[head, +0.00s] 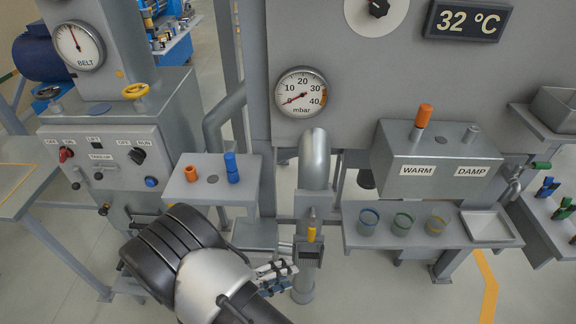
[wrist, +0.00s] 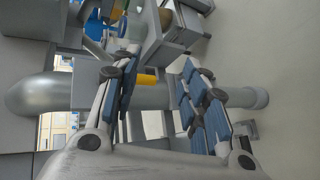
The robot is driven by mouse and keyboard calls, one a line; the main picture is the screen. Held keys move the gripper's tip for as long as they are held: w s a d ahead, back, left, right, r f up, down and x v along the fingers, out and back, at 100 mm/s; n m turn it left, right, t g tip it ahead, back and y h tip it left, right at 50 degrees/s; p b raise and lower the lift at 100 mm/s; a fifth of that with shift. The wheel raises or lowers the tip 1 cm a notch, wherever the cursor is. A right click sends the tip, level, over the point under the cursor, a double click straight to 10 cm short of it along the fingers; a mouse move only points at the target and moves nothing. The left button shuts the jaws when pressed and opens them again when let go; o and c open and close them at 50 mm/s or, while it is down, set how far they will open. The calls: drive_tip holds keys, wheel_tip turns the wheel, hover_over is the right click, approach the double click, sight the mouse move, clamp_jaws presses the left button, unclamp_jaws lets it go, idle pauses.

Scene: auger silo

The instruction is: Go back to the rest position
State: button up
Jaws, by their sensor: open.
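My gripper (head: 280,274) is low in the middle of the head view, left of the vertical grey pipe. In the wrist view its two blue-padded fingers (wrist: 158,72) stand apart with nothing held between them. Behind the fingers in the wrist view is a yellow part (wrist: 146,80) in front of a grey pipe (wrist: 40,95). In the head view a yellow-handled piece (head: 311,234) sits on a dark box at the pipe, just right of the gripper. I cannot tell how close the fingers are to it.
A small shelf holds an orange piece (head: 192,173) and a blue piece (head: 232,168). At the right, a shelf (head: 380,238) carries three cups and a tray below the WARM/DAMP box (head: 436,158). A control panel (head: 103,157) stands at the left. Open floor (head: 385,285) lies at the lower right.

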drive_tip(key=s+d+r+m+g+y, duration=0.1)
drive_tip(key=d+r+m+g+y, duration=0.3)
drive_tip(key=r, duration=0.6)
drive_tip(key=s+d+r+m+g, duration=0.1)
drive_tip(key=s+d+r+g, duration=0.15)
drive_tip(key=d+r, duration=0.5)
drive_tip(key=s+d+r+m+t+y, duration=0.1)
drive_tip(key=s+d+r+t+y, duration=0.1)
drive_tip(key=s+r, duration=0.4)
drive_tip(key=s+d+r+m+t+y, duration=0.1)
drive_tip(key=s+d+r+t+y, duration=0.1)
drive_tip(key=s+r+y, duration=0.3)
wheel_tip(320, 180, up, 4)
drive_tip(key=shift+s+y, duration=0.3)
drive_tip(key=shift+s, duration=0.25)
